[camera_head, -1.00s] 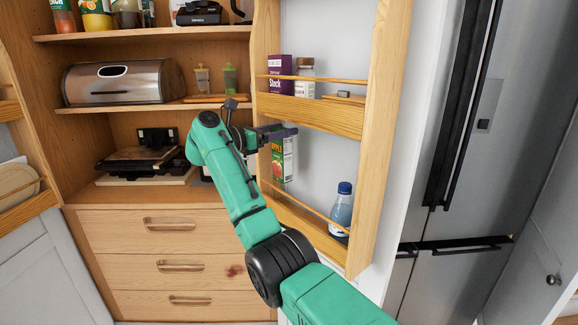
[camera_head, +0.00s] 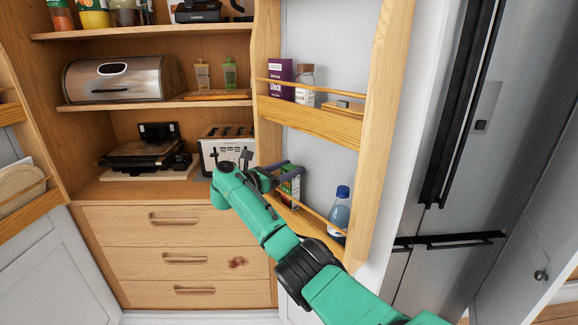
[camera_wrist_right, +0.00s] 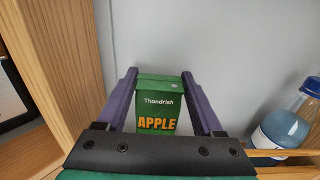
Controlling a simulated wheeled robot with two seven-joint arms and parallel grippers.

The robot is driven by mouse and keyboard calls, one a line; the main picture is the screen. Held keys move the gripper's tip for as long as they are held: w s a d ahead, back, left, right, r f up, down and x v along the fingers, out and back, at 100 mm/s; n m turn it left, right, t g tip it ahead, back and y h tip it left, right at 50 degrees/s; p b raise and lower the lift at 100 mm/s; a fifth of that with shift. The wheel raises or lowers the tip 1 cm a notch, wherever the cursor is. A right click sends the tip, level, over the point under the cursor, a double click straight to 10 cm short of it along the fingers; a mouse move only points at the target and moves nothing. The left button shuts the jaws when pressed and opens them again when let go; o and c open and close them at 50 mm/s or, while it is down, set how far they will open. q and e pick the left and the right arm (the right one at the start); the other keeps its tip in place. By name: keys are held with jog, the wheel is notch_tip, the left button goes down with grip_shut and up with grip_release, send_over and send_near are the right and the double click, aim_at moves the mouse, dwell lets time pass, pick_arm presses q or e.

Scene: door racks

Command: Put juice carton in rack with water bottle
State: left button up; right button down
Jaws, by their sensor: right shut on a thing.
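The green juice carton (camera_head: 291,186) with "APPLE" on it is low at the left end of the lower door rack (camera_head: 312,222). It also shows in the right wrist view (camera_wrist_right: 158,102), upright between the purple fingers. My right gripper (camera_head: 287,170) is shut on the carton. The water bottle (camera_head: 340,211), clear with a blue cap, stands at the right end of the same rack; in the right wrist view the bottle (camera_wrist_right: 287,125) is at the right edge. Whether the carton's base touches the rack floor is hidden. My left gripper is not in view.
The upper door rack (camera_head: 320,124) holds a purple stock box (camera_head: 280,79) and a jar (camera_head: 305,83). A toaster (camera_head: 226,149) stands on the counter left of the door. The rack's wooden side post is close left of my gripper. Free room lies between carton and bottle.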

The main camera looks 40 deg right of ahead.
jog(key=shift+c, duration=0.2)
grip_release()
jog(key=shift+a, duration=0.1)
